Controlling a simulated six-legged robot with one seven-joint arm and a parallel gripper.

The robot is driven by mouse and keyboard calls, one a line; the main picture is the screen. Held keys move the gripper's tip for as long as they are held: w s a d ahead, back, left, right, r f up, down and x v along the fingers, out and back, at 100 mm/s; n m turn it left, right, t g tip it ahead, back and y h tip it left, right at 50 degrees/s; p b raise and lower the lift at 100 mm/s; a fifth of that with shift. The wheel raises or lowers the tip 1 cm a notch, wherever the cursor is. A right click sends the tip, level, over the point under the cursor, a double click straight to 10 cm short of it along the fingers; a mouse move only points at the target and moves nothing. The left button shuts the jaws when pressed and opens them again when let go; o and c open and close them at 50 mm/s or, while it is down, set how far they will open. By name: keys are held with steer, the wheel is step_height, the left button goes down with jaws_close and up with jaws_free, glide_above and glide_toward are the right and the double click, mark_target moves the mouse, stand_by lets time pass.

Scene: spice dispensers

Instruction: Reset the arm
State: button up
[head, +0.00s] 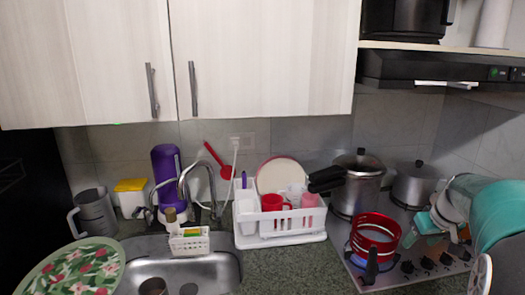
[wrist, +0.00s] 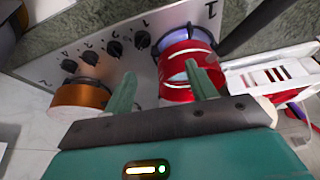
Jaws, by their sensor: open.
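My gripper (wrist: 162,82) shows in the wrist view with its two green fingers spread apart and nothing between them. In the head view my teal arm reaches in from the right edge, over the stove's right side. A red pot (head: 374,238) sits on the front left of the stove. It also shows in the wrist view (wrist: 190,83), behind the right finger. That finger overlaps the pot in the picture; I cannot tell whether they touch. An orange cylinder (wrist: 80,98) lies beyond the left finger in the wrist view.
The stove (head: 395,274) has several black knobs along its front right. A pressure cooker (head: 357,186) and another pot (head: 415,187) stand at its back. A white dish rack (head: 281,240) stands left of the stove, beside the sink (head: 215,268). A range hood (head: 430,68) hangs above.

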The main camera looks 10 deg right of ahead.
steer(key=s+a+r, duration=0.2)
steer(key=s+a, duration=0.2)
steer(key=a, duration=0.6)
steer(key=s+a+r, duration=0.3)
steer(key=a, duration=0.8)
steer(key=s+a+f+t, duration=0.1)
steer(key=s+a+f, duration=0.2)
steer(key=s+a, duration=0.8)
steer(key=shift+s+a+n, duration=0.15)
steer(key=shift+s+n, duration=0.15)
steer(key=shift+s, duration=0.45)
